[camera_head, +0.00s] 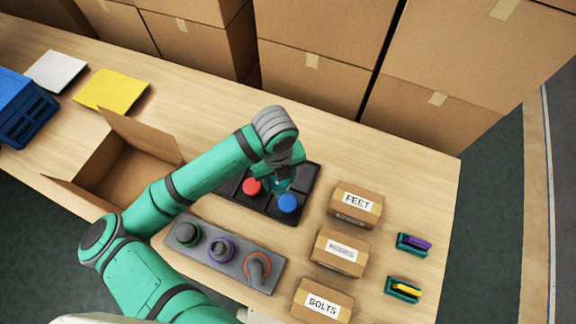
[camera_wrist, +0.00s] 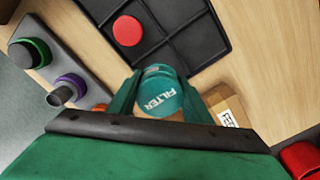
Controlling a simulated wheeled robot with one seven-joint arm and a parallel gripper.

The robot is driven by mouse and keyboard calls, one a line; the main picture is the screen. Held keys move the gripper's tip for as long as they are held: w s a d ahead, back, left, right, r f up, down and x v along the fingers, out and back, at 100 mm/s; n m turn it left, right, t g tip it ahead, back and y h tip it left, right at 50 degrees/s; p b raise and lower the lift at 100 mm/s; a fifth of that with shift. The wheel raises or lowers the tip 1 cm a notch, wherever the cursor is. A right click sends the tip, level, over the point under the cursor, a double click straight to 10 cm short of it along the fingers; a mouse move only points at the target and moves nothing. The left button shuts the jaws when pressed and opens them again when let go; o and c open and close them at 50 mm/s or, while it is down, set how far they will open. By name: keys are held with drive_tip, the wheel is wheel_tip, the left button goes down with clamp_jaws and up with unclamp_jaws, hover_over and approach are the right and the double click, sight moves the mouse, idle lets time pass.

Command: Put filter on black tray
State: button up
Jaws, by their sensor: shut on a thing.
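The teal round filter (camera_wrist: 160,97), with white FILTER lettering, is between the two fingers of my gripper (camera_wrist: 158,92) in the wrist view. My gripper is shut on it. In the head view my gripper (camera_head: 281,183) is over the black tray (camera_head: 309,177), and the teal filter is hard to tell from the teal fingers. The divided tray also shows at the top of the wrist view (camera_wrist: 197,42). A red round piece (camera_head: 252,186) and a blue round piece (camera_head: 288,203) show at the tray. The blue one does not show in the wrist view.
A grey panel (camera_head: 237,272) with green, purple and orange-ringed parts lies in front of the tray. Small boxes marked FEET (camera_head: 356,205) and BOLTS (camera_head: 322,302), with another between, stand to the right. An open carton (camera_head: 117,165) is left. Large boxes line the back.

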drive_tip(key=w+d+f, duration=0.3)
drive_tip(key=w, duration=0.2)
hover_over(298, 174)
drive_tip(key=f, duration=0.4)
drive_tip(key=shift+s+a+f, duration=0.15)
drive_tip(key=shift+s+a, duration=0.05)
drive_tip(key=shift+s, duration=0.2)
drive_tip(key=shift+w+d+f, duration=0.25)
drive_tip(key=shift+w+f, duration=0.2)
drive_tip(key=shift+f, duration=1.65)
drive_tip(key=shift+f, duration=0.1)
drive_tip(key=o, duration=1)
drive_tip(key=shift+o, duration=0.2)
wheel_tip(298, 174, up, 12)
